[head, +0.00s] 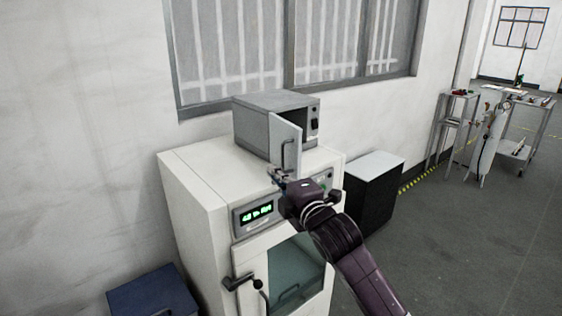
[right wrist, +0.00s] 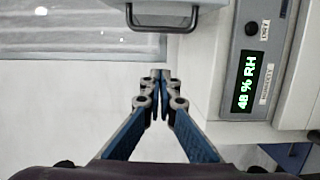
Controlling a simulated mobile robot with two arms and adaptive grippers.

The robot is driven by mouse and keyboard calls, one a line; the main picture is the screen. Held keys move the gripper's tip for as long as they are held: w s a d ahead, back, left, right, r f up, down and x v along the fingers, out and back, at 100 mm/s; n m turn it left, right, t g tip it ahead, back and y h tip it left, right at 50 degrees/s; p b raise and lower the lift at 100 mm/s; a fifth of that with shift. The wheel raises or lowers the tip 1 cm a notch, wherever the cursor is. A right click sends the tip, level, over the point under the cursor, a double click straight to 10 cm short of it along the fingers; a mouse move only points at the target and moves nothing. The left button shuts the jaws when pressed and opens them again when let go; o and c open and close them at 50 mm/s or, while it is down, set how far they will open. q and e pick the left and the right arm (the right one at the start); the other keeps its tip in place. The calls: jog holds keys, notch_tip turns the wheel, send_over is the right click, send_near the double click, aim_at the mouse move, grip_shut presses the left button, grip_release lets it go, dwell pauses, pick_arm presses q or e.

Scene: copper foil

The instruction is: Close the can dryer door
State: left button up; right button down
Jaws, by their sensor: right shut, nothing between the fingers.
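The can dryer (head: 268,106) is a small grey oven-like box on top of a white cabinet. Its door (head: 287,142) stands partly open, swung out toward the camera, with a dark bar handle on its face. The handle (right wrist: 162,22) also shows at the top of the right wrist view. My right gripper (head: 275,174) is just below the door's lower edge, in front of the dryer. In the right wrist view its blue fingers (right wrist: 160,76) are shut together and empty, apart from the handle. My left gripper is not in view.
The white cabinet (head: 195,182) has a green-lit display (head: 257,213), a glass door and a lever handle. A black box with a light top (head: 373,165) stands right of it, a blue box (head: 152,293) at lower left. Carts and a gas cylinder stand farther right.

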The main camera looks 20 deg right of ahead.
aim_at(282, 164)
jog(key=w+d+p, duration=0.1)
jog(key=w, duration=0.1)
jog(key=w+d+p, duration=0.1)
jog(key=w+d, duration=0.1)
jog(key=shift+w+d, duration=0.15)
jog(key=shift+w, duration=0.2)
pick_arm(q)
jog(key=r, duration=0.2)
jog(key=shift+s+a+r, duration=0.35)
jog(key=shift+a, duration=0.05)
pick_arm(e)
jog(key=shift+w+f, duration=0.1)
